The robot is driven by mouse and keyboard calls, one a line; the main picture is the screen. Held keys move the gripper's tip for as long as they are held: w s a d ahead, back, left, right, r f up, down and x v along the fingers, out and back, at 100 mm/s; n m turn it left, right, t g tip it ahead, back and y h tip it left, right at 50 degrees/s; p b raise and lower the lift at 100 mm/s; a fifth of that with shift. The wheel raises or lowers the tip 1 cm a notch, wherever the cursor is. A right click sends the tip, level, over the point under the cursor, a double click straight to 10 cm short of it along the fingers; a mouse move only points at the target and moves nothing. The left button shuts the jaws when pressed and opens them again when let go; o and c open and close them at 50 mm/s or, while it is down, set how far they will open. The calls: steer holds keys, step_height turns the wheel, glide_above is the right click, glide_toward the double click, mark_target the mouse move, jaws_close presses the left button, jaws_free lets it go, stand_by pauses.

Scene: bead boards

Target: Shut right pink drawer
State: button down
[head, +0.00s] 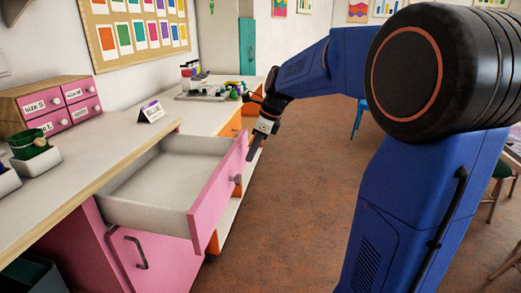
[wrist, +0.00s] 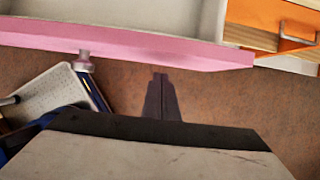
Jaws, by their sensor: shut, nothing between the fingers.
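The pink drawer (head: 218,190) stands pulled out from the counter in the head view, with an empty pale inside and a round grey knob on its front. In the wrist view its pink front (wrist: 150,47) runs across the top, with the knob (wrist: 83,62) at left. My gripper (head: 254,148) is shut and empty. It points down just outside the drawer front, near its far end. In the wrist view the closed fingertips (wrist: 160,78) are below the pink front, with floor showing between them, to the right of the knob. I see no contact.
A pink cupboard door (head: 140,262) with a dark handle is below the drawer. The white counter (head: 90,150) holds small pink drawers (head: 62,105) and a sign (head: 151,111). An orange drawer (wrist: 270,25) is beyond. Brown floor in front is open.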

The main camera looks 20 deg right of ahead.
steer(key=shift+w+a, duration=0.45)
steer(key=shift+a, duration=0.15)
steer(key=shift+a, duration=0.1)
glide_above(180, 162)
steer(key=shift+w+a, duration=0.3)
steer(key=shift+a+r, duration=0.1)
steer(key=shift+r, duration=0.05)
